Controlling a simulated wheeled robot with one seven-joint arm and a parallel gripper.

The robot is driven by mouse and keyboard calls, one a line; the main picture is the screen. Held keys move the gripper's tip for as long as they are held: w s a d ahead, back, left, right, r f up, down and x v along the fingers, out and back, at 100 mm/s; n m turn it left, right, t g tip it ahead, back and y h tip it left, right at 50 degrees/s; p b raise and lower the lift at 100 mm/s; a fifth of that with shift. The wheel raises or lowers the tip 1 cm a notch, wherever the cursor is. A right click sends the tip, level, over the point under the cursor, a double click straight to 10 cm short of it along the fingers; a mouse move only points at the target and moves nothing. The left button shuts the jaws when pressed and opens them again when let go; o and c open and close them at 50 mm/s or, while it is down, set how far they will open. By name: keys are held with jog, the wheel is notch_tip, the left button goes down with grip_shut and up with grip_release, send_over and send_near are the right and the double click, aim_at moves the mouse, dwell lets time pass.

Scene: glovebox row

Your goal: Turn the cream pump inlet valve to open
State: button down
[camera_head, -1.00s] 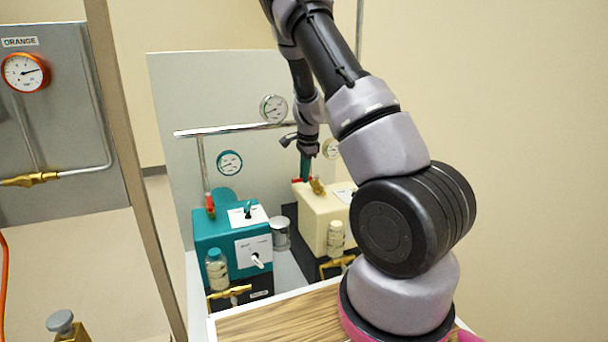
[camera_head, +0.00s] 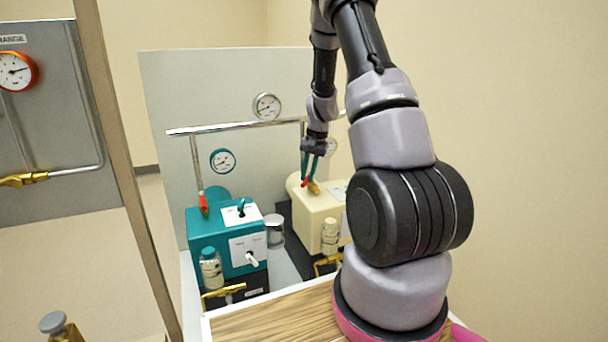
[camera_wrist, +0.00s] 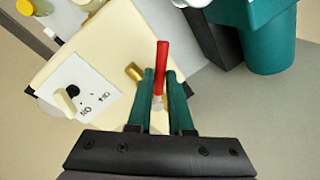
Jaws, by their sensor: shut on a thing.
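The cream pump (camera_head: 312,222) stands right of the teal pump in the head view and fills the upper left of the wrist view (camera_wrist: 75,45). Its inlet valve has a red lever (camera_wrist: 162,55) and a brass fitting (camera_wrist: 134,72). The fitting also shows on top of the pump in the head view (camera_head: 314,188). My gripper (camera_wrist: 159,76) has slim teal fingers and is shut on the red lever, with the lever's end sticking out beyond the fingertips. In the head view my gripper (camera_head: 309,172) comes down from above onto the valve.
The teal pump (camera_head: 222,240), with its own red-handled valve (camera_head: 203,205), stands close on the left. A metal pipe (camera_head: 240,126) with gauges runs behind. A glass jar (camera_head: 330,235) stands at the cream pump's front.

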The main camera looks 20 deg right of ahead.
jog(key=d+n, duration=0.1)
jog(key=n, duration=0.1)
jog(key=d+n, duration=0.1)
jog(key=n, duration=0.1)
jog(key=shift+s+n+g, duration=0.3)
jog(key=shift+s, duration=0.1)
jog(key=shift+d+n+g+y, duration=0.2)
jog(key=shift+d+n, duration=0.2)
jog(key=shift+n, duration=0.5)
jog(key=shift+d+n+g+y, duration=0.1)
jog(key=shift+d+n+g, duration=0.2)
jog(key=shift+n, duration=0.6)
jog(key=shift+d, duration=0.1)
jog(key=c, duration=0.8)
grip_release()
jog(key=shift+c, duration=0.2)
notch_tip(320, 180, up, 10)
jog(key=d, duration=0.2)
jog(key=shift+r, duration=0.25)
